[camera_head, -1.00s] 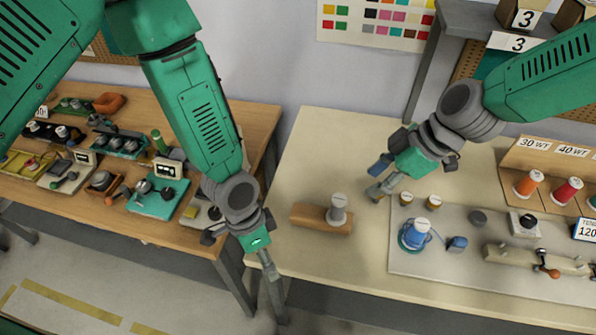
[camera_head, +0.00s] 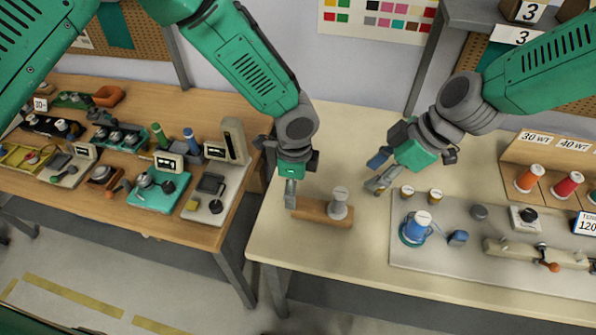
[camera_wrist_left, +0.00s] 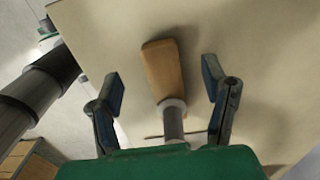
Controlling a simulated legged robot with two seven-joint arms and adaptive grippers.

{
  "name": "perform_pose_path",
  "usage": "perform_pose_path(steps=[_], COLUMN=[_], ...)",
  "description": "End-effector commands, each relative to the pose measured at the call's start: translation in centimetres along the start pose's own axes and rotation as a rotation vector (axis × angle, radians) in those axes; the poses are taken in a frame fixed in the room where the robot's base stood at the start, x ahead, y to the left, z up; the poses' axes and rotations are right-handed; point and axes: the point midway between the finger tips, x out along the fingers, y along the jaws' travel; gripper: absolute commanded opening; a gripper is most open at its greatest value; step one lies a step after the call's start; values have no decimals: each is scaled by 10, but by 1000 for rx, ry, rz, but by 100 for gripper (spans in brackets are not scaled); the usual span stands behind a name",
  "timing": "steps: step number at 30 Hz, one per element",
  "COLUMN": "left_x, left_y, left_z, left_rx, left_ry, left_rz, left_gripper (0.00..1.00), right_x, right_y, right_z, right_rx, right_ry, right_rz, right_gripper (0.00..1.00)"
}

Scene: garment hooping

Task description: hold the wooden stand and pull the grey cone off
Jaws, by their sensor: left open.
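The wooden stand (camera_head: 318,214) is a short brown block lying on the cream table. The grey cone (camera_head: 339,205) stands upright at its right end. My left gripper (camera_head: 290,197) is at the stand's left end and looks open; contact there cannot be told. In the left wrist view the open fingers (camera_wrist_left: 162,88) lie on either side of the wooden stand (camera_wrist_left: 162,68) with gaps, and the grey cone (camera_wrist_left: 173,122) is nearer the palm. My right gripper (camera_head: 377,173) is open and empty, above the table to the right of and behind the cone.
Two small brown spools (camera_head: 420,193) stand just right of my right gripper. A grey mat (camera_head: 450,275) holds a blue spool (camera_head: 416,227) and other parts. A second wooden table (camera_head: 222,108) with several devices stands at the left, across a gap.

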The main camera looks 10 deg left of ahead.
Motion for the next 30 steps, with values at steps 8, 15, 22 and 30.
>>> perform_pose_path(steps=[8, 15, 22, 30], left_x=[49, 66, 68, 68], left_y=[1, 1, 1, 1], left_z=[-1, -4, -2, 1], left_rx=[-2, -1, -2, -3], left_ry=[-1, -4, -2, 0], left_rz=[2, 1, 0, 1], left_gripper=[67, 67, 67, 7], right_x=[-1, -2, -1, 0], right_y=[0, 0, 0, 0], right_z=[1, 3, 1, -1], right_rx=[-1, -1, -1, -1], right_ry=[2, 5, 2, 0], right_rz=[1, 1, 0, 0], right_gripper=[34, 34, 34, 34])
